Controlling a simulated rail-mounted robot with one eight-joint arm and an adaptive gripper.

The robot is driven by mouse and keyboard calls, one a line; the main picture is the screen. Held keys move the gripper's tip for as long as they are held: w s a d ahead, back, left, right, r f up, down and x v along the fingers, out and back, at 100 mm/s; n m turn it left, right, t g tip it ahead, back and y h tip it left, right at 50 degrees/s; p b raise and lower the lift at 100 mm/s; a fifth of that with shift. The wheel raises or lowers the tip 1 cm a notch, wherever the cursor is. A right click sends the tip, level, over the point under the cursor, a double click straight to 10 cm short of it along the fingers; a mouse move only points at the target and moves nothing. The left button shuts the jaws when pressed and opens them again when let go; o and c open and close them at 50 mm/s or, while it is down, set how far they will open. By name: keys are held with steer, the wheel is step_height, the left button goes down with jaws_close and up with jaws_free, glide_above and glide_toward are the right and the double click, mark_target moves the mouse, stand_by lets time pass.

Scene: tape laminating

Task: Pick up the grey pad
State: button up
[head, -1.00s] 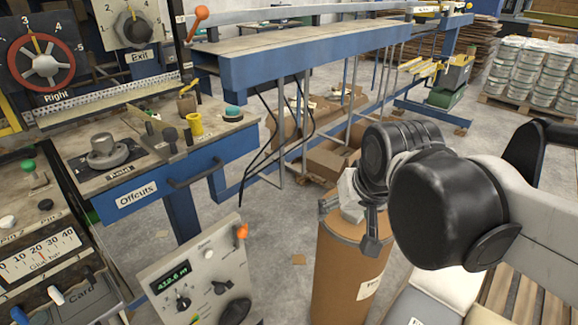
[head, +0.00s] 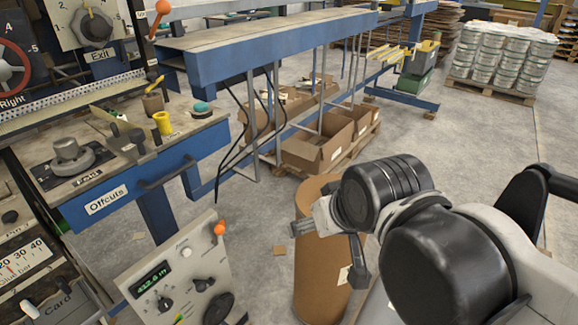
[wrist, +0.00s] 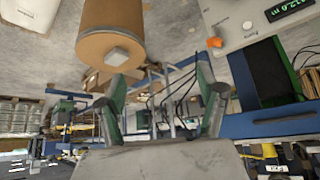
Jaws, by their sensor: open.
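A small pale grey block (wrist: 117,57), which looks like the grey pad, lies on the flat lid of a brown cardboard drum (wrist: 150,30) in the wrist view. In the head view the drum (head: 312,275) stands on the floor, and my arm hides part of its top; I cannot make out the block there. My gripper (head: 328,252) shows in front of the drum's upper part. In the wrist view my gripper (wrist: 161,80) has its two green-grey fingers spread wide with nothing between them. The block lies beyond the left fingertip.
The Offcuts table (head: 150,185) stands at left, carrying a yellow spool (head: 162,123) and other small things. A control panel (head: 180,275) with an orange knob is left of the drum. Open cardboard boxes (head: 315,150) sit behind.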

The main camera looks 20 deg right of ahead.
steer(key=w+d+f+m+g, duration=0.1)
steer(key=w+d+m+g, duration=0.4)
steer(key=w, duration=0.6)
steer(key=w+d+f+m, duration=0.1)
steer(key=w+d+m, duration=0.2)
steer(key=w+d, duration=0.55)
steer(key=w+d+f+m+g, duration=0.25)
steer(key=w+d+f, duration=0.25)
steer(key=w+f, duration=0.3)
steer(key=shift+m, duration=0.35)
steer(key=f+b, duration=0.1)
steer(key=f, duration=0.7)
steer(key=f+b, duration=0.1)
steer(key=f, duration=0.3)
steer(key=shift+s+f+b, duration=0.25)
steer(key=shift+f+b, duration=0.1)
steer(key=c, duration=1.3)
